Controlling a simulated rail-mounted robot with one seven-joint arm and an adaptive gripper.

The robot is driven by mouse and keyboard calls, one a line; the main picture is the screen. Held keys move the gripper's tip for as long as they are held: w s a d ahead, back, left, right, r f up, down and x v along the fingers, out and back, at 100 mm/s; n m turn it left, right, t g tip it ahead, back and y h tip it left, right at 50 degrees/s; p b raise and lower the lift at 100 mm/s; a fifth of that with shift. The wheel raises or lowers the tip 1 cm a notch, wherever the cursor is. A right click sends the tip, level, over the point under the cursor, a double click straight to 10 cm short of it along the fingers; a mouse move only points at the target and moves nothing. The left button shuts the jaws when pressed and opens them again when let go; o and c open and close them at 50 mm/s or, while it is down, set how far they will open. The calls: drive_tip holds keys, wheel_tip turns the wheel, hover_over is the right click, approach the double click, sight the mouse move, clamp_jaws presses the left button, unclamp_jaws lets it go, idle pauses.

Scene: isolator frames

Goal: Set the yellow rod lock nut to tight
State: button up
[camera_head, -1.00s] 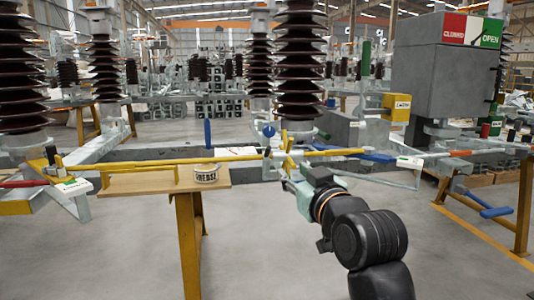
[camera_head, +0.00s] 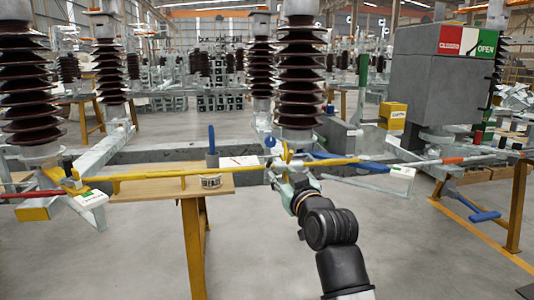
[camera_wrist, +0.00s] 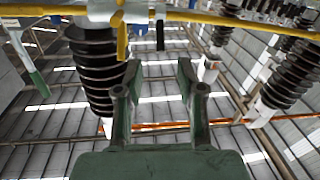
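The yellow rod (camera_head: 230,167) runs across the frame in the head view, in front of the brown insulators. It also crosses the top of the wrist view (camera_wrist: 230,19). A short yellow upright piece (camera_head: 286,152) stands at the rod near my gripper; I cannot tell whether it is the lock nut. In the wrist view a yellow tab (camera_wrist: 122,38) hangs from the rod beside a black-tipped pin (camera_wrist: 160,36). My gripper (camera_wrist: 158,70) is open and empty, its two green fingers apart below the rod. In the head view it is just below the rod.
A wooden board (camera_head: 150,187) with a grease can (camera_head: 211,182) lies left of my gripper. A blue upright handle (camera_head: 211,140) stands behind the board. Blue handles (camera_head: 372,163) and a grey box (camera_head: 440,75) are at right. Open floor lies in front.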

sight(270, 162)
drive_tip(key=shift+p+x, duration=3.7)
drive_tip(key=shift+x, duration=1.35)
drive_tip(key=shift+c, duration=0.2)
clamp_jaws()
